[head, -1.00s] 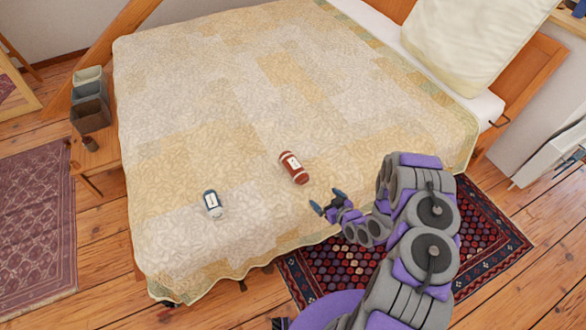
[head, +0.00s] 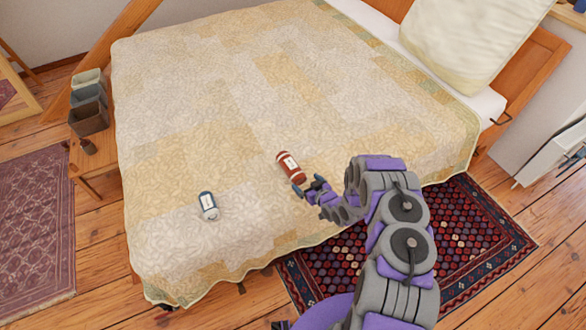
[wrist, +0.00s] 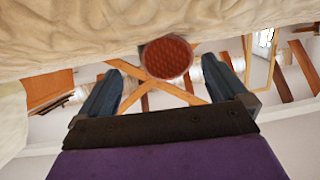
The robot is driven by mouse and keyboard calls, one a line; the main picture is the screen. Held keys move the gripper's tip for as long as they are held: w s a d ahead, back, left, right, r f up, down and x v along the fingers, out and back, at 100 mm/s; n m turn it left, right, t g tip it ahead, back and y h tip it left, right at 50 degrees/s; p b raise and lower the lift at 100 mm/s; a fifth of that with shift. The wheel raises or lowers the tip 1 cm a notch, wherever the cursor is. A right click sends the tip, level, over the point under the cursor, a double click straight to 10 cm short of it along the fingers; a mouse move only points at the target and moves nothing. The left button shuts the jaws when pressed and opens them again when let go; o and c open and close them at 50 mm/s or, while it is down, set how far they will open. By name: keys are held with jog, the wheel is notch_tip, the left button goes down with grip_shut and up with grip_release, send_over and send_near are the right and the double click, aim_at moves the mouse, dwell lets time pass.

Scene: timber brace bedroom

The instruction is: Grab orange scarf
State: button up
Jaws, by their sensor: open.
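A rolled reddish-orange bundle with a pale label, which looks like the orange scarf (head: 291,167), lies on the bed near its front edge. In the wrist view its round, textured end (wrist: 168,57) shows between the fingers, against the bedspread. My gripper (head: 307,186) is open just beside the near end of the roll, low over the bed. In the wrist view both dark fingers stand apart with the roll's end ahead between them; I cannot tell whether they touch it.
A grey-blue and white labelled roll (head: 209,206) lies to the left on the bed (head: 230,100). A large pillow (head: 465,45) stands at the back right. Open bins (head: 88,118) stand on a wooden stand at the left. The bedspread around the rolls is clear.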

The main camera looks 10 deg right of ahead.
aim_at(300, 180)
jog(key=w+a, duration=0.1)
jog(key=w+a+f+b, duration=0.1)
jog(key=w, duration=0.1)
jog(key=shift+w+a, duration=0.1)
jog(key=shift+a, duration=0.3)
jog(key=shift+w+a+f, duration=0.25)
jog(key=shift+w, duration=0.2)
jog(key=shift+d, duration=0.6)
jog(key=shift+c, duration=0.6)
jog(key=c, duration=0.3)
jog(key=shift+a, duration=0.45)
jog(key=c, duration=0.4)
jog(key=shift+d, duration=0.1)
jog(key=c, duration=0.3)
jog(key=shift+d+r, duration=0.1)
jog(key=shift+d, duration=0.15)
